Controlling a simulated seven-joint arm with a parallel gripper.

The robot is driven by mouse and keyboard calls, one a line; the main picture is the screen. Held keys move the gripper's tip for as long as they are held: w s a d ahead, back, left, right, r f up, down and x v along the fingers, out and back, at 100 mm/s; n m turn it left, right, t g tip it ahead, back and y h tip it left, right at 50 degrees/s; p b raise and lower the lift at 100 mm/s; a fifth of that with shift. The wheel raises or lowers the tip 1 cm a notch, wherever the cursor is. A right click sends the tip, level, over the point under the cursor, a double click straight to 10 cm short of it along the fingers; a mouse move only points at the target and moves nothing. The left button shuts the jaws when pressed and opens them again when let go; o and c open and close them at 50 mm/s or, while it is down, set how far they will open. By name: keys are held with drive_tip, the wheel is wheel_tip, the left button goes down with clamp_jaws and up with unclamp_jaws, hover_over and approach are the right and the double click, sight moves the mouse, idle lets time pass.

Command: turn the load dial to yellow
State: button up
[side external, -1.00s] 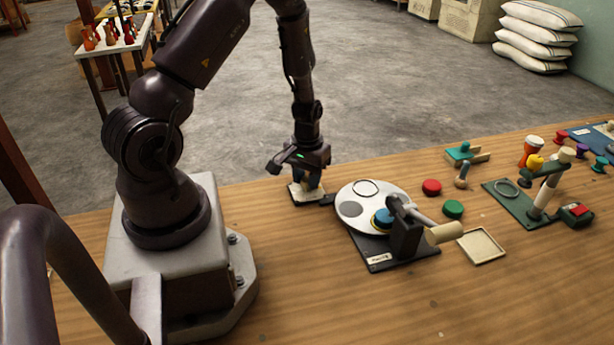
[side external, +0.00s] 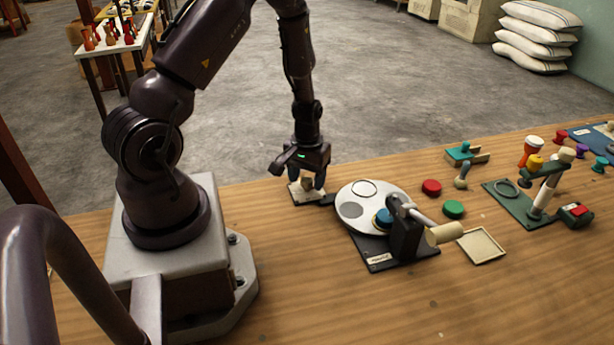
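My gripper (side external: 307,183) points straight down over a small pale plate (side external: 303,198) on a dark base, just left of the round disc. This plate looks like the load dial's place, but the dial itself and its colour marks are mostly hidden by the fingers. The fingers stand apart, low at the plate, with a small pale part showing between them. I cannot tell whether they touch it or grip it.
A white disc (side external: 372,200) with a blue knob (side external: 384,219) and a dark bracket (side external: 406,238) stands to the right. Red (side external: 431,187) and green (side external: 453,208) pucks, a square tray (side external: 481,246) and a green stand (side external: 530,205) lie further right. The front table is clear.

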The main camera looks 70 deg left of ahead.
sight(303, 186)
wheel_tip(303, 186, up, 13)
idle(0.6)
drive_tip(key=s+d+r+m+t, duration=0.2)
drive_tip(key=s+d+r+m, duration=0.2)
drive_tip(key=d+r, duration=0.5)
drive_tip(key=s+d+r+m+t, duration=0.3)
drive_tip(key=s+d+r+m, duration=0.1)
drive_tip(key=d+r, duration=0.5)
drive_tip(key=shift+d+r+m+t, duration=0.3)
drive_tip(key=shift+r+m, duration=0.3)
drive_tip(key=shift+r, duration=0.2)
